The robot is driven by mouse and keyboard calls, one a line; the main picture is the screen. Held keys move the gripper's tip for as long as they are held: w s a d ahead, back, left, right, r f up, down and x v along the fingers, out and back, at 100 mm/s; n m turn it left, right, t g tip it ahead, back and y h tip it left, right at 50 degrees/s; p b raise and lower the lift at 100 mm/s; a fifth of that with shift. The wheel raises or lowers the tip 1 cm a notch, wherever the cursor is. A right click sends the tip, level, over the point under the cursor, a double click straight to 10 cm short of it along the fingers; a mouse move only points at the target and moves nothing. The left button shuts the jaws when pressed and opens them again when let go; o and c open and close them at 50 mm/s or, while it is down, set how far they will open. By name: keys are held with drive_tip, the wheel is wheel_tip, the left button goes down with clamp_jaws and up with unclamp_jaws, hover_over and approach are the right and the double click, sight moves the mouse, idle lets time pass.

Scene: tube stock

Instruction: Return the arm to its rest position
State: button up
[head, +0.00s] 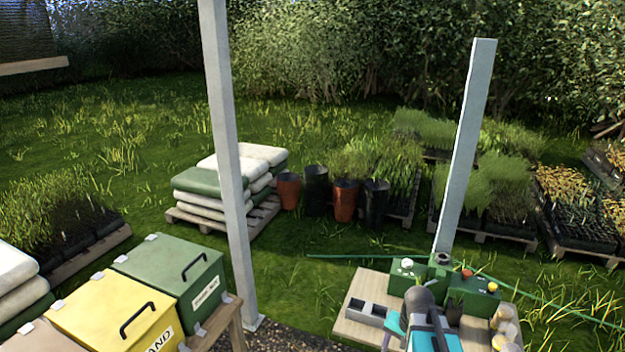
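Part of my arm, with dark grey and teal links, rises at the bottom edge right of centre in the head view. It stands in front of a pale wooden bench top (357,330). My gripper's fingers cannot be made out, and nothing shows held. Any part of the arm below the picture's edge is hidden.
Green boxes (476,302) and a grey block tray (367,311) sit on the bench close to my arm. A grey post (463,160) rises behind. Lidded yellow (115,318) and green (172,268) bins stand at left, beside another post (226,150).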

drive_tip(key=s+a+f+n, duration=0.45)
drive_tip(key=a+n, duration=0.25)
drive_tip(key=a, duration=0.2)
drive_tip(key=s+f+g+b, duration=0.3)
drive_tip(key=s+f+b, duration=0.3)
drive_tip(key=s+f, duration=0.6)
drive_tip(key=s+f+g+b, duration=0.3)
drive_tip(key=s+f+b, duration=0.2)
drive_tip(key=s+f, duration=0.8)
wheel_tip(320, 180, down, 5)
drive_tip(key=shift+d+f+b, duration=0.2)
drive_tip(key=shift+b, duration=0.2)
